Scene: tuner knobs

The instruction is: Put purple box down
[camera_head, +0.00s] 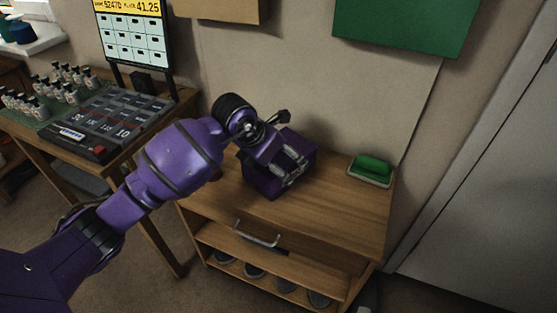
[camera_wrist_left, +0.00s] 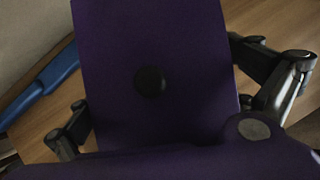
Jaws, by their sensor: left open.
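The purple box (camera_head: 262,182) sits on the wooden cabinet top, partly hidden behind my left gripper. In the left wrist view the purple box (camera_wrist_left: 190,45) fills the middle, with a dark round knob (camera_wrist_left: 150,81) on its face. My left gripper (camera_head: 290,166) is open over the box. In the left wrist view one finger shows on each side of the box, apart from each other. I cannot tell whether either finger touches it. My right gripper is not in view.
The wooden cabinet (camera_head: 345,215) has a drawer handle and an open shelf below. A green block on a tray (camera_head: 371,170) sits at its right. A table with small bottles and a dark panel (camera_head: 110,118) stands at the left. A blue object (camera_wrist_left: 40,85) lies near the gripper.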

